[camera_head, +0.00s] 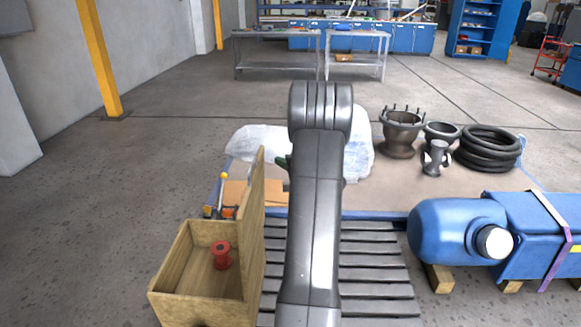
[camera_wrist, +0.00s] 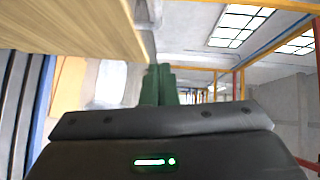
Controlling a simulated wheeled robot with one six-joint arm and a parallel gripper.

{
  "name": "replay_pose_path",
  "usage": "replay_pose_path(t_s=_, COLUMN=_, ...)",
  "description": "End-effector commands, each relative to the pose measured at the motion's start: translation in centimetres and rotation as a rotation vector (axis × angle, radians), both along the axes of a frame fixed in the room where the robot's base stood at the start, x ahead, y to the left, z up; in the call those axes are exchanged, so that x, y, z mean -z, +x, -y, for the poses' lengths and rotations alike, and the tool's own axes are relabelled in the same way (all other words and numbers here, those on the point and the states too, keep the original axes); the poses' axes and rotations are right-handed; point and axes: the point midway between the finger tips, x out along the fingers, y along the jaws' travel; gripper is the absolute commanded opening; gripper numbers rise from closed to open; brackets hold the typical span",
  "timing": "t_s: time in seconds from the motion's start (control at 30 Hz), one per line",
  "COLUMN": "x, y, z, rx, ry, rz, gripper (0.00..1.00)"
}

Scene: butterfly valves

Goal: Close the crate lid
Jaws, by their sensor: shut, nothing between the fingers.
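The wooden crate (camera_head: 171,277) stands open at the lower left in the head view, with a red spool (camera_head: 221,256) inside. Its lid (camera_head: 253,231) stands nearly upright along the crate's right side. My gripper (camera_head: 281,162) is mostly hidden behind my arm; a green fingertip shows just right of the lid's far upper end. In the wrist view my gripper's green fingers (camera_wrist: 160,84) are together and empty. The lid's wooden board (camera_wrist: 75,28) fills the upper left there, close beside the fingers; I cannot tell whether they touch it.
A slatted platform (camera_head: 377,265) lies right of the crate, partly under my arm. A blue motor-like machine (camera_head: 455,232) lies at the right. Valve parts (camera_head: 402,135) and black rings (camera_head: 488,148) stand on a mat behind. A small yellow-knobbed valve (camera_head: 222,190) is beyond the crate.

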Motion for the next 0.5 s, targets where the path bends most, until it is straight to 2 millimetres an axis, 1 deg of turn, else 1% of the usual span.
replay_pose_path(t_s=0.03, x=0.1, y=0.8, z=-0.9, rx=-0.002, ry=0.001, rz=0.002, gripper=0.0)
replay_pose_path(t_s=0.1, x=0.4, y=1.8, z=-1.9, rx=-0.002, ry=-0.001, rz=0.001, gripper=0.0)
replay_pose_path(t_s=0.17, x=0.4, y=2.4, z=-2.8, rx=-0.002, ry=0.0, rz=0.001, gripper=0.0)
replay_pose_path(t_s=0.2, x=0.5, y=2.2, z=-3.5, rx=-0.003, ry=0.0, rz=0.001, gripper=0.0)
replay_pose_path(t_s=0.3, x=0.7, y=2.2, z=-4.8, rx=-0.001, ry=0.0, rz=0.0, gripper=0.0)
replay_pose_path(t_s=0.4, x=0.9, y=2.2, z=-5.6, rx=0.001, ry=0.0, rz=0.002, gripper=0.0)
replay_pose_path(t_s=0.5, x=0.9, y=2.2, z=-6.0, rx=0.001, ry=-0.001, rz=0.001, gripper=0.0)
